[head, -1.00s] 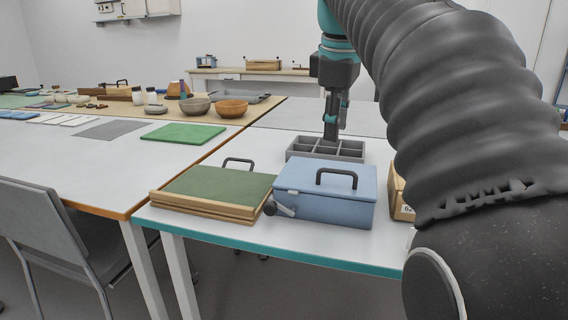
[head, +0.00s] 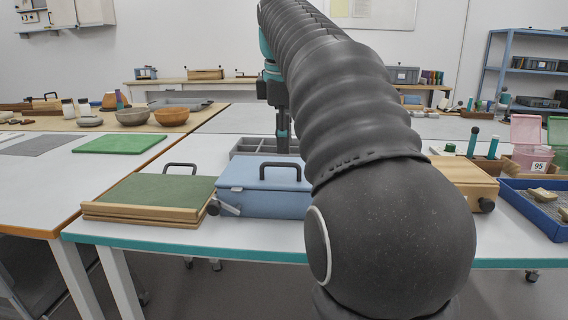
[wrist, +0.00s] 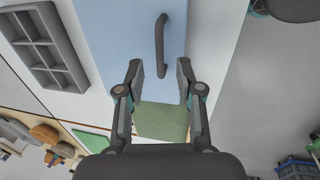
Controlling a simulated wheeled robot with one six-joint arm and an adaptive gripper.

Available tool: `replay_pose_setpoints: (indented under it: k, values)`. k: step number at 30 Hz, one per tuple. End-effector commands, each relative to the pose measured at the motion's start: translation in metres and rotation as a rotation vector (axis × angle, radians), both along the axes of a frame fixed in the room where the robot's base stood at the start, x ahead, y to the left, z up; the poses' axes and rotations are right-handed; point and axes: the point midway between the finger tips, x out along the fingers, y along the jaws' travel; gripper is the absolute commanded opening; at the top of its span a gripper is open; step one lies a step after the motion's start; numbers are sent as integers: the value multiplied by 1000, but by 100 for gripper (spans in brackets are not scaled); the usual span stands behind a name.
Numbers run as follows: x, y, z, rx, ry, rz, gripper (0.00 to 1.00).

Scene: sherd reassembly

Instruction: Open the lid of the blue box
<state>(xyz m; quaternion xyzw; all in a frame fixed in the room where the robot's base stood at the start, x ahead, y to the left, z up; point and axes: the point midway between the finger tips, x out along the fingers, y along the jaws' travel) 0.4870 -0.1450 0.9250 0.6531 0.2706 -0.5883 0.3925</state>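The blue box (head: 250,203) stands near the front edge of the table with its lid (head: 240,174) shut. A dark arched handle (head: 280,165) is on the lid. A dark latch or knob (head: 213,207) is at its front left corner. In the wrist view the blue lid (wrist: 112,45) and handle (wrist: 161,48) lie beyond my fingers. My gripper (wrist: 159,82) is open, with nothing between its fingertips, and apart from the handle.
A grey divided tray (head: 240,146) is behind the box. A green-topped wooden case (head: 150,190) stands close on its left. A wooden box (head: 465,175) and a blue tray (head: 532,212) are to the right. My arm hides the table between.

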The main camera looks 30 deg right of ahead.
Motion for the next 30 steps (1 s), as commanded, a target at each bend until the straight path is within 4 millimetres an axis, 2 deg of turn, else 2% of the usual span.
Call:
replay_pose_setpoints:
  k: [1,3,9,20,21,25,30]
  values:
    - [1,-1,-12,1,1,0,36]
    - [2,-2,-21,0,0,0,36]
    - [6,-4,-39,0,-1,-1,36]
    - [7,-5,-44,0,-1,-1,36]
    - [7,-5,-44,0,-1,-1,34]
    - [7,-5,-44,0,-1,-1,1]
    - [7,-5,-44,0,-1,-1,0]
